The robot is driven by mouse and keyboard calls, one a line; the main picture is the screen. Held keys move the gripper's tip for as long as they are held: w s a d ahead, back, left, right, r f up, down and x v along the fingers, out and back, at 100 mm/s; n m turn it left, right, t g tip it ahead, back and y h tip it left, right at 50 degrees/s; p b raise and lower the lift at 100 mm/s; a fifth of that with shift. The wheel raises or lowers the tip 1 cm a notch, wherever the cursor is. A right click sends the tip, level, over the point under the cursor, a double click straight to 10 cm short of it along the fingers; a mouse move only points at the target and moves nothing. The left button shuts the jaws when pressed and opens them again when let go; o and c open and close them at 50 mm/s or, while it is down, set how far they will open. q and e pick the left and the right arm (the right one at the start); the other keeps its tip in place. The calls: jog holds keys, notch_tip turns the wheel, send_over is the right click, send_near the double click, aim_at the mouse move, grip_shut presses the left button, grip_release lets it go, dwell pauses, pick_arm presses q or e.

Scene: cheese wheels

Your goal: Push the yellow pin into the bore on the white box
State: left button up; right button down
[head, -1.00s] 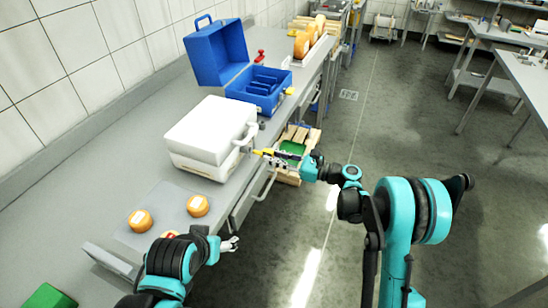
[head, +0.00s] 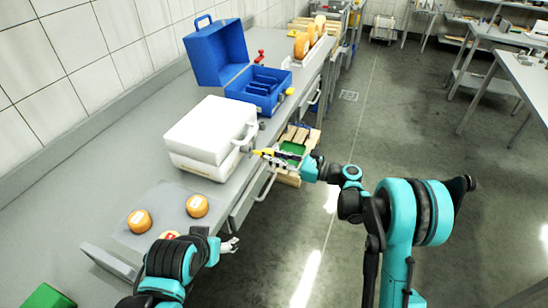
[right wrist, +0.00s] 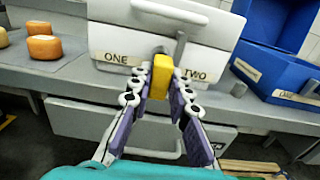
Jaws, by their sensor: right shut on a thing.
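The white box (head: 205,140) stands on the grey bench, its front facing the bench edge. It also shows in the right wrist view (right wrist: 120,40), with labels ONE (right wrist: 115,58) and TWO (right wrist: 192,74) on its front. My right gripper (head: 266,154) is shut on the yellow pin (right wrist: 161,76), just in front of the box. The pin's near end shows between the fingers, between the two labels; its far end and the bore are hidden, so I cannot tell if they touch. My left gripper (head: 232,245) hangs near the bench front, its fingers too small to judge.
An open blue case (head: 262,88) stands behind the box. Small orange cheeses (head: 197,206) sit on a grey board nearer me. A wooden pallet (head: 298,138) with a green tray stands beside the bench. The floor to the right is open.

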aim_at(262, 154)
jog(key=shift+x, duration=2)
jog(key=c, duration=1.3)
grip_release()
jog(key=shift+c, duration=0.2)
jog(key=v, duration=1.2)
